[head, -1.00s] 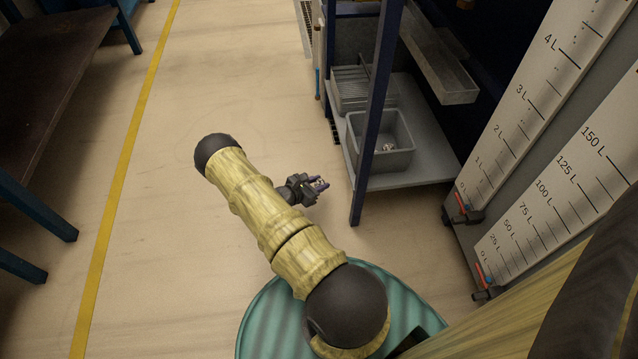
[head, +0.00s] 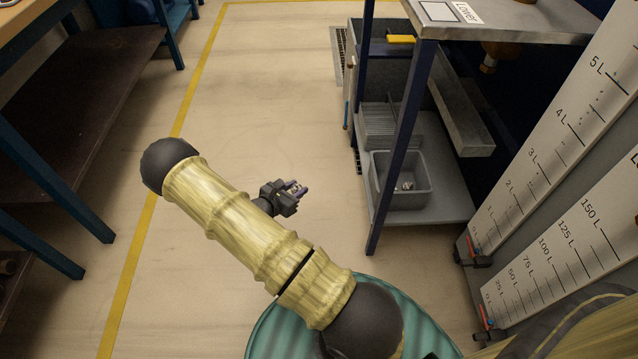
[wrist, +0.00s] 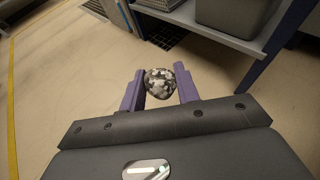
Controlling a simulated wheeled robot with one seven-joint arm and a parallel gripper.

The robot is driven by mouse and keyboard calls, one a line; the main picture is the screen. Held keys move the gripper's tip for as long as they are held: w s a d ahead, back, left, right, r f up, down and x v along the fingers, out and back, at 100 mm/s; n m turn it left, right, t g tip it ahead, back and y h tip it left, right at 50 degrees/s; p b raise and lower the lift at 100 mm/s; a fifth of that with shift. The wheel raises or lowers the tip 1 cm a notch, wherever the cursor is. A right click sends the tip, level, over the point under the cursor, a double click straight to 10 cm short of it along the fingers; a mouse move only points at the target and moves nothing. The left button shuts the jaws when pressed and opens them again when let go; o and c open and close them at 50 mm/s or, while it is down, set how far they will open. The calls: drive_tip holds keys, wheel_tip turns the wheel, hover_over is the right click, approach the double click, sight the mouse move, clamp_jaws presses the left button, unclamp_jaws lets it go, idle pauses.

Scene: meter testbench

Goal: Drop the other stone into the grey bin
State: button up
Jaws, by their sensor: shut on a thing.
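My gripper (head: 296,190) is shut on a speckled grey, black and white stone (wrist: 160,84), held between its purple fingers over open floor in the wrist view. The grey bin (head: 400,199) stands on the low grey shelf of the bench, right of my gripper in the head view. Another small stone (head: 407,186) lies inside the bin. The bin also shows at the top of the wrist view (wrist: 236,14), beyond the held stone. My gripper is outside the bin, with a gap of floor and a bench leg near the line between them.
A dark blue bench leg (head: 395,165) stands at the shelf's front. A ribbed grey tray (head: 390,130) sits behind the bin, and a long metal trough (head: 455,115) hangs above right. Scale boards (head: 560,130) stand at right.

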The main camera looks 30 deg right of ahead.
drive_tip(key=s+a+r+n+t+y+p, duration=0.1)
drive_tip(key=s+a+r+n+t+p, duration=0.1)
drive_tip(key=a+r+p, duration=0.2)
drive_tip(key=s+a+r+n+t+y+p, duration=0.1)
drive_tip(key=a+r+p, duration=0.4)
drive_tip(key=a+r, duration=0.5)
wheel_tip(320, 180, up, 7)
drive_tip(key=shift+s+a+f+n+t, duration=0.1)
drive_tip(key=shift+s+a+n+t, duration=0.2)
drive_tip(key=shift+s+n+t, duration=0.15)
drive_tip(key=shift+a, duration=0.1)
